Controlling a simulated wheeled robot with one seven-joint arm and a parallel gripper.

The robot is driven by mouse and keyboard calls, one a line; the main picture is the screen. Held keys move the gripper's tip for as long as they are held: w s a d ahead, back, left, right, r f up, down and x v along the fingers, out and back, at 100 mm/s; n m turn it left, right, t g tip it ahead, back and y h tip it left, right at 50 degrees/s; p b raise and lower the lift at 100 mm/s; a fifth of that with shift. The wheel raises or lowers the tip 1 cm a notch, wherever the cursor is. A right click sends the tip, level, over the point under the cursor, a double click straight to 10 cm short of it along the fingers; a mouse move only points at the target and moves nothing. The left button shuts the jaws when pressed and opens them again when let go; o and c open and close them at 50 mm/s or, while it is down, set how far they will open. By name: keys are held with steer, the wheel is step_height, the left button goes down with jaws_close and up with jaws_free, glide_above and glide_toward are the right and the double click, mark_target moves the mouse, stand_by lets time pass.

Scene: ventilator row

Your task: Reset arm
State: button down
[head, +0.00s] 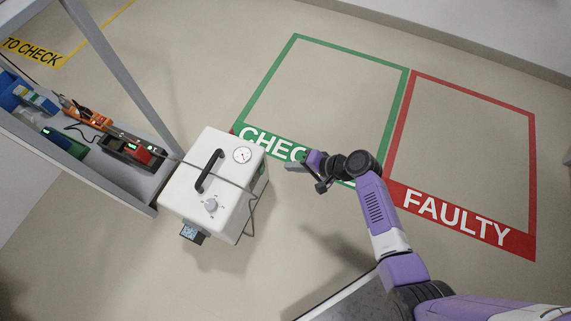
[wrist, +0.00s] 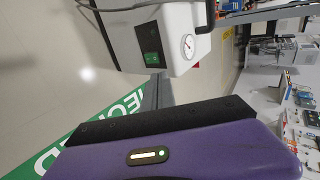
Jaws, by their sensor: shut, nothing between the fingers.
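My arm reaches in from the lower right of the head view, bent at the wrist. My gripper (head: 292,166) is shut and empty, over the edge of the green CHECKED lettering, part of which it hides. It also shows in the wrist view (wrist: 156,90), its dark fingers pointing towards a white ventilator. The white ventilator (head: 228,171), with a black handle, a round gauge and a grey knob, stands left of my gripper, with a gap between them in the head view. In the wrist view the ventilator (wrist: 182,20) shows its gauge and a small green-lit panel.
A grey shelf cart (head: 150,190) with several devices stands left of the ventilator. A green floor frame (head: 340,48) and a red FAULTY frame (head: 534,170) are empty inside. A yellow TO CHECK marking (head: 32,52) lies at upper left.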

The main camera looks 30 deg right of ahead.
steer(key=shift+v, duration=0.75)
steer(key=shift+w+r, duration=0.1)
steer(key=shift+r, duration=0.05)
